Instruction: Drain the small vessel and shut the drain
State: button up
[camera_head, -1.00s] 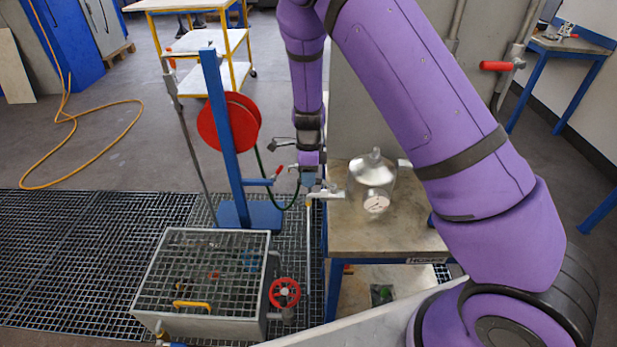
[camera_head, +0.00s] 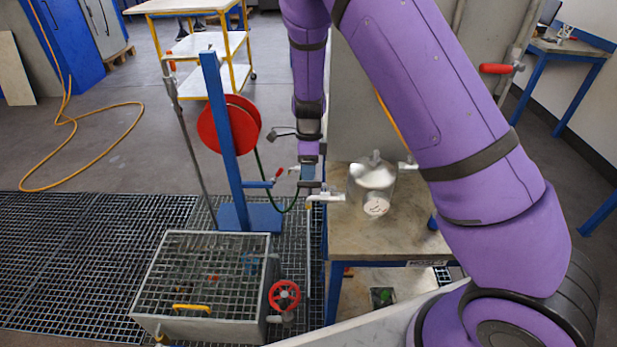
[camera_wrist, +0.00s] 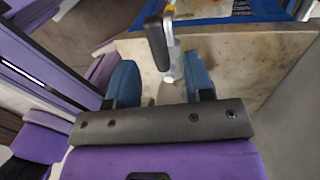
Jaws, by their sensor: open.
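The small vessel (camera_head: 373,182) is a shiny metal pot with a round white dial or label on its front, standing on the worn bench top (camera_head: 375,240). A pale drain pipe (camera_head: 327,196) sticks out to its left over the bench edge, with a thin spout hanging down. My gripper (camera_head: 307,184) is right at this pipe's outer end. In the wrist view my gripper (camera_wrist: 158,72) is open, its blue fingers apart. A dark lever-like handle (camera_wrist: 157,42) and a metal fitting (camera_wrist: 173,62) show beyond and between the fingertips. I cannot tell whether they touch.
A grated sump box (camera_head: 205,280) with a red handwheel (camera_head: 284,295) stands at lower left. A blue post with a red hose reel (camera_head: 229,125) stands close left of my gripper. A red-handled valve (camera_head: 496,69) is at upper right. Floor grating lies left.

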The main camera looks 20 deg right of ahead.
notch_tip(320, 180, up, 7)
jog(key=w, duration=0.1)
jog(key=shift+w+d, duration=0.2)
jog(key=shift+d, duration=0.05)
